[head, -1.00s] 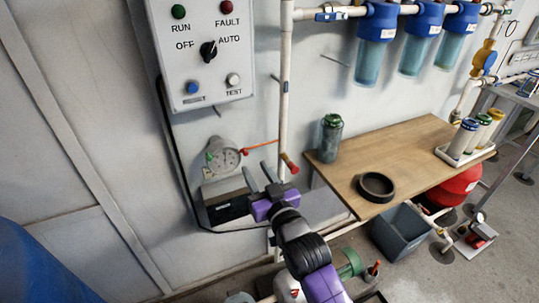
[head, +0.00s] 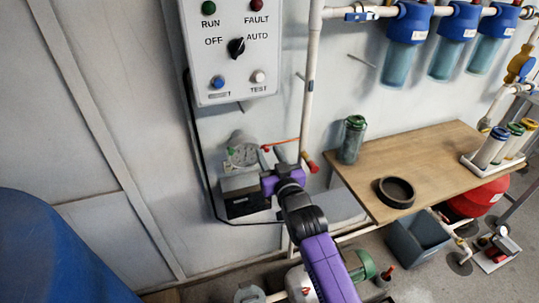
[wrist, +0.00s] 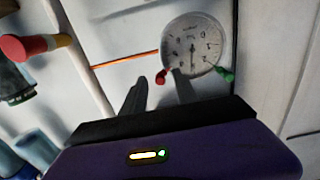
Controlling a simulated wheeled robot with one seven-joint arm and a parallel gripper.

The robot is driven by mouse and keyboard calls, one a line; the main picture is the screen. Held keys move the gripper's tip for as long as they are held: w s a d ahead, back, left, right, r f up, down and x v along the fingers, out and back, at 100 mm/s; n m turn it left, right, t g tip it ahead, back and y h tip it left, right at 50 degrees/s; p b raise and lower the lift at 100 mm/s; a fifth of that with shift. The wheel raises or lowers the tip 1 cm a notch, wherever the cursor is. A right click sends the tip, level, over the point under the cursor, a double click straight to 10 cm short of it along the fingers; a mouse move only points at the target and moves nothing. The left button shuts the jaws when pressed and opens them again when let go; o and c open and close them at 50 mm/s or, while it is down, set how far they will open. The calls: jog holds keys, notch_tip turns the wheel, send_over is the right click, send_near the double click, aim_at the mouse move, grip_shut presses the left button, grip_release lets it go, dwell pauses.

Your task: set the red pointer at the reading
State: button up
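The round dial gauge (head: 243,154) is on the wall below the control panel, partly behind my gripper in the head view. In the wrist view the gauge face (wrist: 192,45) is clear, with a dark needle and small scale marks I cannot read. A red-tipped pointer (wrist: 160,77) and a green-tipped pointer (wrist: 226,75) stick out at its lower rim. My gripper (wrist: 160,80) is open, its two dark fingers apart. The red tip appears between the fingertips; I cannot tell whether either touches it. In the head view my gripper (head: 254,168) is at the gauge's lower right.
A grey box with a dark front (head: 245,202) sits under the gauge. A white pipe (head: 309,80) with a red-ended fitting (head: 312,167) stands right of it. The control panel (head: 232,45) is above. A wooden table (head: 430,160) is to the right.

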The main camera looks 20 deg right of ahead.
grip_shut()
dwell(1.4)
